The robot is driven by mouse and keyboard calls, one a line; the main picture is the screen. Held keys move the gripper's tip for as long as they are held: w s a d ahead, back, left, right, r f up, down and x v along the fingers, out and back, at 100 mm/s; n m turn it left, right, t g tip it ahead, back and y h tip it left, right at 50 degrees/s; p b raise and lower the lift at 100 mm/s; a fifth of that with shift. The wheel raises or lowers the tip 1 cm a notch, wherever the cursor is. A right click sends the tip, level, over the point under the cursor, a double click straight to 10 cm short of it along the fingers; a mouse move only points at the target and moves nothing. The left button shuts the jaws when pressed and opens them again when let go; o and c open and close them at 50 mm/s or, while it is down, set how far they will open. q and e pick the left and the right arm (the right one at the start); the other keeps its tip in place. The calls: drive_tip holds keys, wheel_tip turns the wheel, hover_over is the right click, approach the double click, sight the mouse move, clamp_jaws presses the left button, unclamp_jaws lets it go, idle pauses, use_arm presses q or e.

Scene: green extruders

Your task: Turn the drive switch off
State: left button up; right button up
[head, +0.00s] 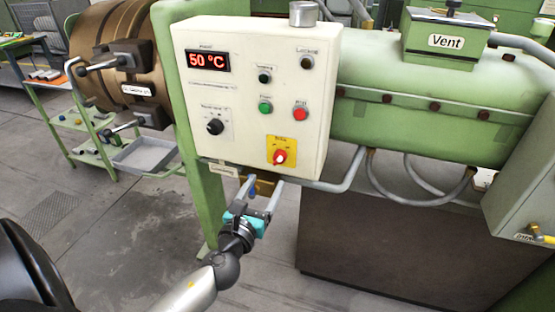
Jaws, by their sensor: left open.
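The drive switch (280,157) is a red rotary knob on a yellow plate, low on the right of the cream control box (316,100). Its white mark looks tilted, but its exact setting is too small to read. My left gripper (262,182) is open and empty, just below the box's lower edge, with its fingers pointing up. It is apart from the switch, below and slightly left of it. My right gripper is not in view.
The box also carries a red 50 °C display (208,61), a black knob (215,127), a green button (265,107) and a red button (300,114). Grey conduits (345,176) run below the box. A green post (200,195) stands left of my gripper.

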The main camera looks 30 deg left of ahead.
sight(277, 163)
use_arm(q)
drive_tip(key=x, duration=0.9)
drive_tip(key=shift+w, duration=0.4)
clamp_jaws()
